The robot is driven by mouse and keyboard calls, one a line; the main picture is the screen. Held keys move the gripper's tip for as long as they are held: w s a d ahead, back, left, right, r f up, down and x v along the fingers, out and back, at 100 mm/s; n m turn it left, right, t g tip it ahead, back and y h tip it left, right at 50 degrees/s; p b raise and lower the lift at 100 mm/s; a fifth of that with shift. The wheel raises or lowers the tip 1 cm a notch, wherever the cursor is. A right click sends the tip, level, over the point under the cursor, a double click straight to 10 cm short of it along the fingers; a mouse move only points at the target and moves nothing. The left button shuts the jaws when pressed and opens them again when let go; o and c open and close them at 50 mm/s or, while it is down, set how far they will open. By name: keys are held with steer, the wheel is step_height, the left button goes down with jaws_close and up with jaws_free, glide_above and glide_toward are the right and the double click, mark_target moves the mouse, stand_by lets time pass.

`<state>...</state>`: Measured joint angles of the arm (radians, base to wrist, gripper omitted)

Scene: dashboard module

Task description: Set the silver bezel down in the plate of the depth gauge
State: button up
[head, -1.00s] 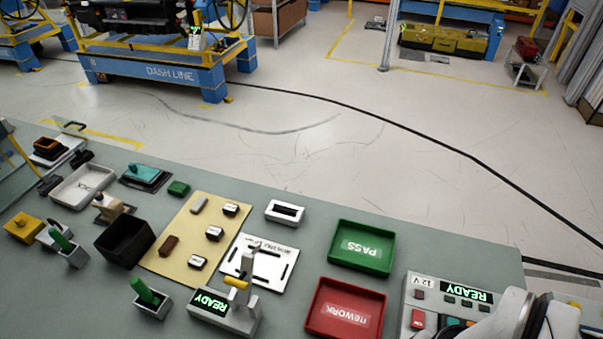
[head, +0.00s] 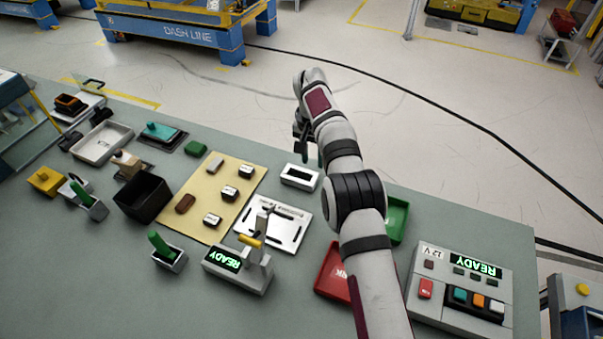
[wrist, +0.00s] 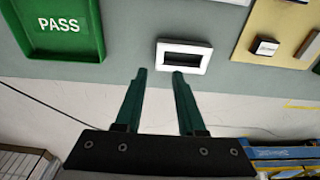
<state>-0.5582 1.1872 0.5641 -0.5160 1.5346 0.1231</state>
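The silver bezel (head: 300,176), a pale rectangular frame around a dark opening, lies flat on the bench behind the white slotted plate. It also shows in the wrist view (wrist: 184,56), just beyond my fingertips. My gripper (wrist: 160,74) is open and empty, its two dark green fingers apart, with the bezel ahead and slightly right of them. What looks like the depth gauge (head: 240,262), with a green READY display and yellow lever, stands at the front of the bench. Its receiving plate is not clear.
The white slotted plate (head: 283,231) and a tan mat (head: 238,182) with several small parts lie left of my arm. The green PASS tray (wrist: 60,56) and red tray (head: 330,274) are partly behind my arm. A button box (head: 462,290) stands right.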

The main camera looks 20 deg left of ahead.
mark_target(316, 177)
steer(key=f, duration=0.3)
steer(key=w+f, duration=0.1)
steer(key=f, duration=0.5)
steer(key=shift+w+d+f, duration=0.1)
steer(key=shift+w+d, duration=0.1)
steer(key=shift+d, duration=0.1)
jaws_close()
stand_by(0.8)
